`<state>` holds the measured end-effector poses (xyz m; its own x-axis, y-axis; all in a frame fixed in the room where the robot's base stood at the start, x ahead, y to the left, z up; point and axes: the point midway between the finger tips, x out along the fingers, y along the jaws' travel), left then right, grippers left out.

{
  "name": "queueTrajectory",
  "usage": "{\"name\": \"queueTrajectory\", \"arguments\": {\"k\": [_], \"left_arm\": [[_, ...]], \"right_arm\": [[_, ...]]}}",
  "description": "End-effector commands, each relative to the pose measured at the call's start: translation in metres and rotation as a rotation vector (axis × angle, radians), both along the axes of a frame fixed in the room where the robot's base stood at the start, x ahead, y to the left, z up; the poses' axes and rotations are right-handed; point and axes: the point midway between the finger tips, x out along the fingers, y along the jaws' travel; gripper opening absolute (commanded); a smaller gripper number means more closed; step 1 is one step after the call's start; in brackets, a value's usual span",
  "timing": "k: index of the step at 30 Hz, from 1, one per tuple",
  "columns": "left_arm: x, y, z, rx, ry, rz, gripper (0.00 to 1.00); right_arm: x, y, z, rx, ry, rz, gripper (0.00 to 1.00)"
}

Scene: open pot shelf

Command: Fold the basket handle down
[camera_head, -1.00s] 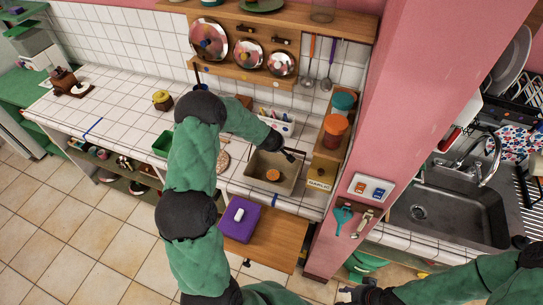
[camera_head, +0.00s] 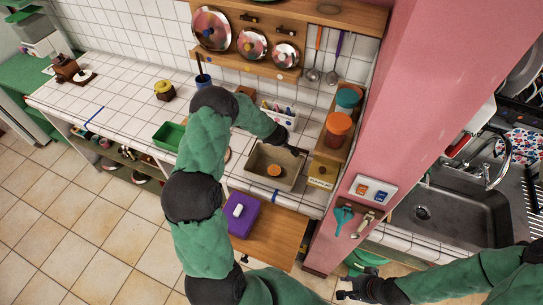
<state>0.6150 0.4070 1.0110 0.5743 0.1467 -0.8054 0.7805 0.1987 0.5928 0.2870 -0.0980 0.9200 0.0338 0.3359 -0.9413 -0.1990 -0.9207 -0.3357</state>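A beige square open bin (camera_head: 259,186), which seems to be the basket, stands on the white tiled counter with a round orange-brown item (camera_head: 274,170) inside. I cannot make out its handle. My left arm reaches over the counter from below. My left gripper (camera_head: 298,152) is at the bin's far right rim, small and dark; I cannot tell whether it touches the bin or is open. My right gripper (camera_head: 343,288) is low in the view, in front of the pink pillar and well away from the bin, with its fingers apart and nothing between them.
A yellow box (camera_head: 322,172) stands close right of the bin, beside a wooden shelf with an orange jar (camera_head: 338,129). A white pen holder (camera_head: 279,115) is behind it. A green bin (camera_head: 168,137) is left. A purple box (camera_head: 243,214) lies on a wooden board (camera_head: 278,232) in front.

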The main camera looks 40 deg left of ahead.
Motion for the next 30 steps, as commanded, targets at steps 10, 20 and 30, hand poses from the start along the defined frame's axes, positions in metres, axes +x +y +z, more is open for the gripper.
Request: {"name": "queueTrajectory", "arguments": {"k": [10,20,30], "left_arm": [[0.0008,0.0002,-0.008,0.0,0.0,0.0,0.0],[0.0007,0.0,-0.008,0.0,0.0,0.0,0.0],[-0.0029,-0.001,-0.0108,-0.002,0.001,0.0,0.0]], "right_arm": [[0.0,0.0,-0.0056,0.0,0.0,0.0,0.4],[0.0,0.0,-0.0055,0.0,0.0,0.0,0.4],[0.0001,0.0,-0.0113,0.0,0.0,0.0,0.4]]}}
